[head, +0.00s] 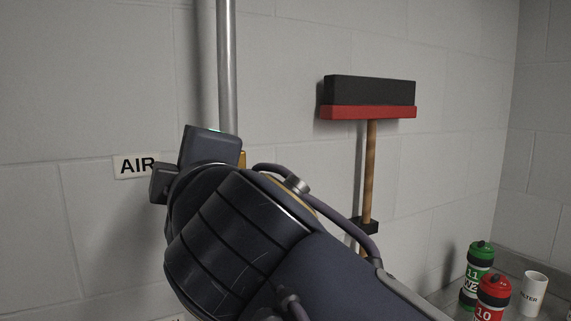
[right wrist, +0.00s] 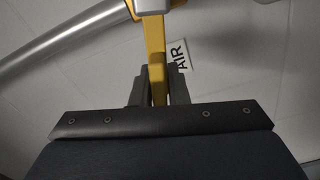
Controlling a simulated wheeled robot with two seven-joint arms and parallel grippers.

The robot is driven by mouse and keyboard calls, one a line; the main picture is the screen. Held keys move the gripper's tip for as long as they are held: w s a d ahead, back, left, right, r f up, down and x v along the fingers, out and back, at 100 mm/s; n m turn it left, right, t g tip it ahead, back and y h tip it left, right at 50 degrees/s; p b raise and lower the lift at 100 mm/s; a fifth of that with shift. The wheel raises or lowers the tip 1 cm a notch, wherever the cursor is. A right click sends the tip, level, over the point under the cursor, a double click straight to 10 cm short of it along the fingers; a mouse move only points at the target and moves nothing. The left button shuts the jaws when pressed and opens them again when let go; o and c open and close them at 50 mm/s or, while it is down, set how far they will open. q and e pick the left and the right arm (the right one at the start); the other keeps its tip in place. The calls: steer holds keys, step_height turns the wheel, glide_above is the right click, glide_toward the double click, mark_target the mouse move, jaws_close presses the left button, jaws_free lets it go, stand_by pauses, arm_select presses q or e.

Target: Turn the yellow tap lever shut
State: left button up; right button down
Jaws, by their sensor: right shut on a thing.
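The yellow tap lever (right wrist: 154,47) shows in the right wrist view, running from the top down between the fingers of my right gripper (right wrist: 158,85). The fingers are shut on it. In the head view my right gripper (head: 188,165) and arm cover most of the tap; only a small yellow sliver of the lever (head: 242,159) shows beside the gripper. The silver pipe (head: 227,70) runs upright above the gripper in the head view, and crosses the upper left of the right wrist view (right wrist: 60,40). My left gripper is not in view.
An AIR label (head: 137,164) is on the wall left of the gripper. A broom with a red and black head (head: 368,112) hangs on the wall to the right. Green (head: 478,262) and red (head: 492,295) bottles and a white cup (head: 532,294) stand at the lower right.

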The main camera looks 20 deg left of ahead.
steer(key=shift+s+a+f+n+b, duration=0.1)
steer(key=shift+f+n+b, duration=0.15)
steer(key=shift+f+n, duration=0.45)
steer(key=shift+f+n+b, duration=0.2)
steer(key=shift+f+n, duration=0.15)
steer(key=shift+n, duration=0.55)
steer(key=c, duration=1.5)
jaws_free()
steer(key=b+v, duration=0.2)
steer(key=v, duration=0.5)
steer(key=shift+s+d+b, duration=0.25)
steer(key=shift+d+b, duration=0.05)
